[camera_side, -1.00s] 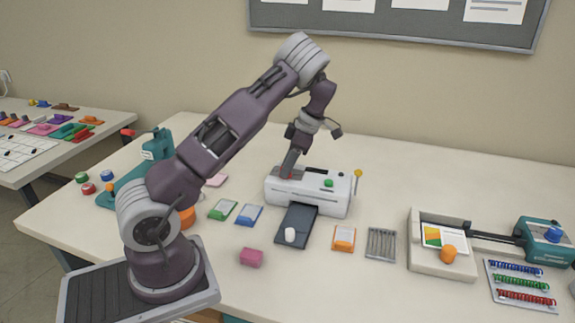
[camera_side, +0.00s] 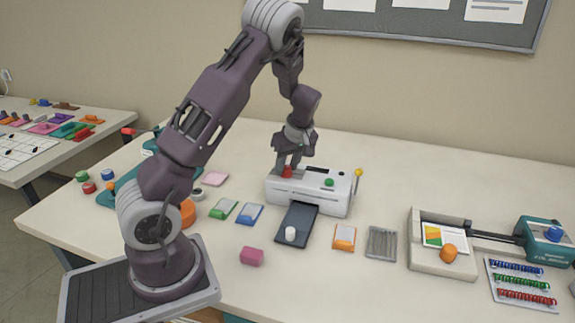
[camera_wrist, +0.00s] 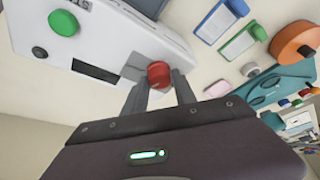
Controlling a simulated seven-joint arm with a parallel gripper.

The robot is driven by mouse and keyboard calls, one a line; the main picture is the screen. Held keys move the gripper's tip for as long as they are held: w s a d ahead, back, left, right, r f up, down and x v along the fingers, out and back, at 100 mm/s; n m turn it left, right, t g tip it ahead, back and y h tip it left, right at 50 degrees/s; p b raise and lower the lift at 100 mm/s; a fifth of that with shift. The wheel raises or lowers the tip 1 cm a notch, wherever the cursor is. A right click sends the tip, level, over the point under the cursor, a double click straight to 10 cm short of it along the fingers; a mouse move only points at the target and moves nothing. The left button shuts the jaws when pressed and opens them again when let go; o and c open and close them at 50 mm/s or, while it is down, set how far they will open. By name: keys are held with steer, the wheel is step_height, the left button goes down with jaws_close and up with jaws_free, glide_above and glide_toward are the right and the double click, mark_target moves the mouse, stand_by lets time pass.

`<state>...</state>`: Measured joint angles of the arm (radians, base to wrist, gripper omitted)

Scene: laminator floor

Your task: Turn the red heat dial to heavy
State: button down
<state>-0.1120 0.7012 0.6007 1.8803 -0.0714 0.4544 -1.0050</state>
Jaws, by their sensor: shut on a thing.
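The red heat dial (camera_side: 287,172) sits on the left end of the top of the white laminator (camera_side: 335,194). In the wrist view the red dial (camera_wrist: 158,73) lies between the fingertips of my gripper (camera_wrist: 160,85). My gripper (camera_side: 287,168) is over the left end of the laminator and is shut on the dial. The dial's setting marks cannot be made out. A green knob (camera_side: 329,183) is on the laminator's front, and it also shows in the wrist view (camera_wrist: 63,22).
A yellow-topped lever (camera_side: 358,173) stands at the laminator's right end. A dark tray (camera_side: 297,232) with a white knob lies in front. Green (camera_side: 223,210) and blue (camera_side: 249,215) packs lie to the left, an orange pack (camera_side: 344,238) to the right. The table behind the laminator is clear.

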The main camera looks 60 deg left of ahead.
steer(key=m+t, duration=0.1)
steer(key=m, duration=0.2)
steer(key=m+t, duration=0.1)
steer(key=m, duration=0.2)
steer(key=shift+s+h, duration=0.15)
steer(key=shift+h, duration=0.15)
steer(key=shift+m+t, duration=0.3)
steer(key=shift+m, duration=0.1)
steer(key=c, duration=1)
jaws_free()
steer(key=shift+c, duration=0.2)
